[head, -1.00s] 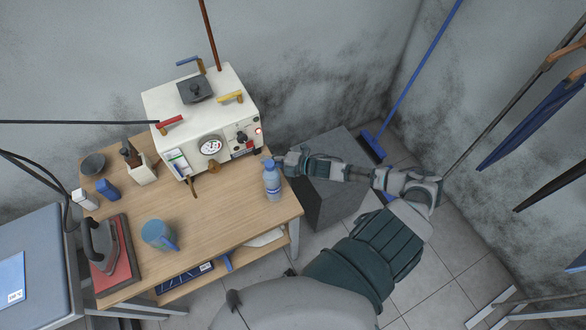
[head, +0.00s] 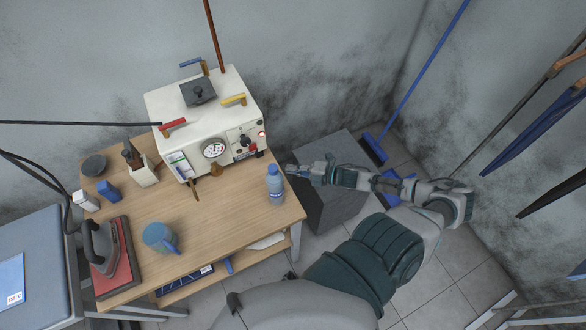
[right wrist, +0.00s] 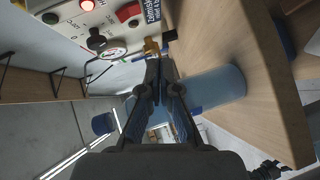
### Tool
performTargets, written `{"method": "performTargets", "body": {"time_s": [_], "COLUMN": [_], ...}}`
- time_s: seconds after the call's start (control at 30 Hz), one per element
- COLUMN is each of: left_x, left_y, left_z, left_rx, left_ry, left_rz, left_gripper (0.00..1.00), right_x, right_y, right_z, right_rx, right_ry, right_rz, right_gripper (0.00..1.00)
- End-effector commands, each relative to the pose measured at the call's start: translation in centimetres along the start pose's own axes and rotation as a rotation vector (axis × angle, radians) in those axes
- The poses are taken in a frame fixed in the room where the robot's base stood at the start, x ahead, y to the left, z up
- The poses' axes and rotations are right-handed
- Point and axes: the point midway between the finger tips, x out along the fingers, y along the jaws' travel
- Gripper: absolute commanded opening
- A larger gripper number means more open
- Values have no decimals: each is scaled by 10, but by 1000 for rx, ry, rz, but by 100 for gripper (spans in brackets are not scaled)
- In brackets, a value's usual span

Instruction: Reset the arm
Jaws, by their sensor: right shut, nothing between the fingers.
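My right arm reaches in from the lower right of the head view. Its gripper (head: 291,170) is shut and empty, just right of the white control box and the table's right edge, over a dark grey block. In the right wrist view the two fingers (right wrist: 162,72) are together with nothing between them. A blue bottle (head: 274,184) stands upright on the table near the gripper, apart from it in the head view. The bottle (right wrist: 215,88) appears behind the fingers in the right wrist view. My left gripper is not in view.
The white box (head: 208,118) with a gauge and coloured handles stands at the back of the wooden table (head: 215,225). The dark grey block (head: 335,200) fills the floor beside the table.

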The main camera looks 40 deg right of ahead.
Motion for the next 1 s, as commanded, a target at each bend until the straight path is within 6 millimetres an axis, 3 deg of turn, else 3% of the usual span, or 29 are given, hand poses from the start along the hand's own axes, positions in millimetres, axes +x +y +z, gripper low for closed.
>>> {"method": "performTargets", "body": {"time_s": [0.33,0.47,0.57,0.63,0.73,0.87,1.0], "left_x": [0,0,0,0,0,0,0], "left_y": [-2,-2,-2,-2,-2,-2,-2], "left_z": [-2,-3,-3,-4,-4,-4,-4], "left_rx": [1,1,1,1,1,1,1], "left_ry": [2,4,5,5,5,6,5], "left_rz": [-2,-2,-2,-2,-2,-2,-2], "left_gripper": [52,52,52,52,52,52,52], "right_x": [-1,-4,-14,-27,-49,-78,-107], "right_y": [-2,-28,-79,-131,-213,-318,-417], "right_z": [3,22,52,70,80,60,3], "right_rx": [5,72,203,331,528,775,1017], "right_ry": [-5,-84,-226,-353,-532,-738,-932], "right_rz": [-1,-22,-64,-104,-169,-260,-369], "right_gripper": [0,0,0,0,0,0,0]}}
